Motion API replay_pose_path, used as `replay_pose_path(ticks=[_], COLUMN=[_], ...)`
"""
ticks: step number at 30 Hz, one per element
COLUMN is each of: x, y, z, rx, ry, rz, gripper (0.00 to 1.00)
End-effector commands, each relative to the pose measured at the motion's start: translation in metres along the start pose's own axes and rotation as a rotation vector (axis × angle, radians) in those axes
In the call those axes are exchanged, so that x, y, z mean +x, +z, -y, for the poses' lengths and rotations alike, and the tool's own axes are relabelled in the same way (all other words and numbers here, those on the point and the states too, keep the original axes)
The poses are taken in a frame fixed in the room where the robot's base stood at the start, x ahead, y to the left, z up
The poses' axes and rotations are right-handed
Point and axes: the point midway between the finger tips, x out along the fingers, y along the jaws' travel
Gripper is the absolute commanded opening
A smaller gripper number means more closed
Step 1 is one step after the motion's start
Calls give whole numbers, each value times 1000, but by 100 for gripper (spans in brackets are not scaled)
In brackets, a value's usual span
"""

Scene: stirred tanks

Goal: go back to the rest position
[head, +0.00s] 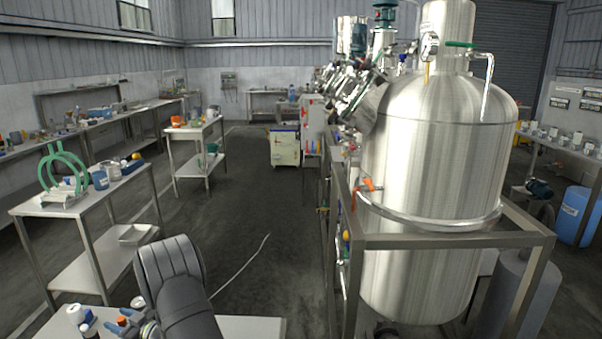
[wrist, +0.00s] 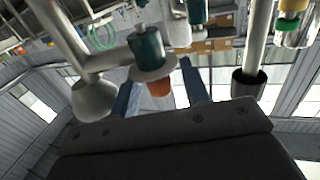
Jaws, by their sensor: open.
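My gripper (wrist: 158,78) shows in the wrist view as two blue fingers spread apart beyond a dark grey body. Nothing is visibly held between them. A teal and orange fitting (wrist: 150,60) shows in the gap, seemingly behind the fingers; I cannot tell how far off it is.
A large steel tank (head: 435,190) stands in a metal frame (head: 450,241) on the right. A bench with green rings (head: 62,165) is at left. Small bottles (head: 82,318) stand on a near table beside my arm. The floor (head: 245,220) between is mostly clear, with a thin cable.

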Motion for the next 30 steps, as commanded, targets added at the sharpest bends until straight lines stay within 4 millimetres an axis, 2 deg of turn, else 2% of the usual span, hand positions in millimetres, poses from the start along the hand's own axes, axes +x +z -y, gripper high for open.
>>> replay_pose_path(ticks=[30], x=[0], y=[-1], z=[0], rx=[-1], ry=[473], rz=[0], gripper=[42])
